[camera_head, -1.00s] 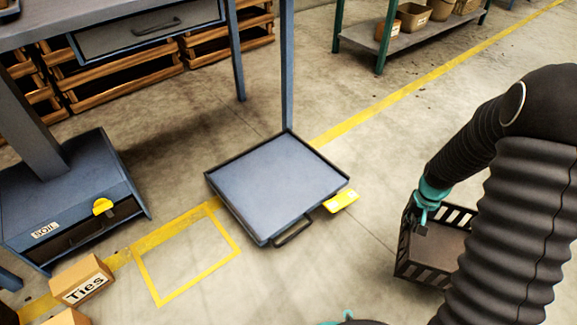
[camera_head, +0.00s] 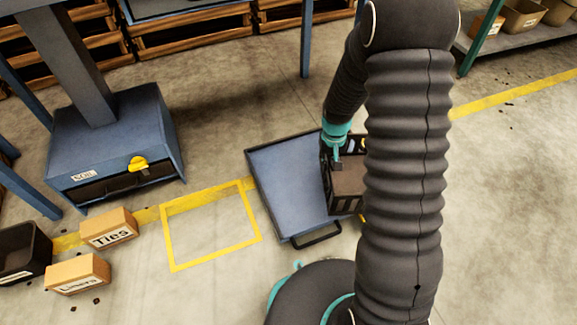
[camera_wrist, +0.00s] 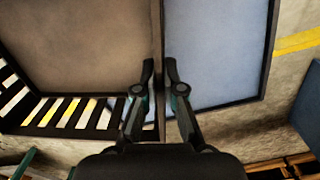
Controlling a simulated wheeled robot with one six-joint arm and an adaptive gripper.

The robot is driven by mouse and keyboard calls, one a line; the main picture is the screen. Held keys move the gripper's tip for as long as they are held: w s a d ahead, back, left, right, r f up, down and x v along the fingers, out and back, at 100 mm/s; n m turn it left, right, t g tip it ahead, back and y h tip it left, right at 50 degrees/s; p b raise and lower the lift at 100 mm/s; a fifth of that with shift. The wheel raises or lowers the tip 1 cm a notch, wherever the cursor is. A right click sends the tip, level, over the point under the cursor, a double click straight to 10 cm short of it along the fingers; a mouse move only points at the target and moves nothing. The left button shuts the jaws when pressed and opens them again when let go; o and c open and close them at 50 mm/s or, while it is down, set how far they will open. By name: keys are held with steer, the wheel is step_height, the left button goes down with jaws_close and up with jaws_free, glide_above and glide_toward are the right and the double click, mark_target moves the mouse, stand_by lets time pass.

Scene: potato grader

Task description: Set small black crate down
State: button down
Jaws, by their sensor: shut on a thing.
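The small black crate (camera_head: 346,193) has slatted sides and a brownish inside floor. It hangs from my gripper (camera_head: 335,160), partly hidden behind my arm. In the wrist view my gripper (camera_wrist: 159,72) is shut on the crate's wall, with the crate's slatted side (camera_wrist: 62,113) at left. In the head view the crate overlaps the right part of a blue-grey flat tray (camera_head: 285,190). The tray's surface (camera_wrist: 215,50) lies to the right of the crate wall in the wrist view. I cannot tell whether the crate touches the tray.
A yellow taped rectangle (camera_head: 212,226) on the floor lies left of the tray. Boxes labelled Ties (camera_head: 109,230) and Liners (camera_head: 78,274) and a black bin (camera_head: 22,250) stand further left. A blue SOIL drawer unit (camera_head: 115,145) stands behind them. Floor at the right is clear.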

steer(key=s+a+r+n+p, duration=0.2)
steer(key=s+a+r+n, duration=0.3)
steer(key=a, duration=0.3)
steer(key=w+a+f+m+b, duration=0.1)
steer(key=w+a+f, duration=0.6)
steer(key=w+f, duration=0.1)
steer(key=shift+w+f, duration=0.15)
steer(key=shift+f, duration=0.6)
steer(key=shift+a, duration=0.1)
steer(key=shift+f, duration=0.15)
steer(key=c, duration=1.3)
jaws_free()
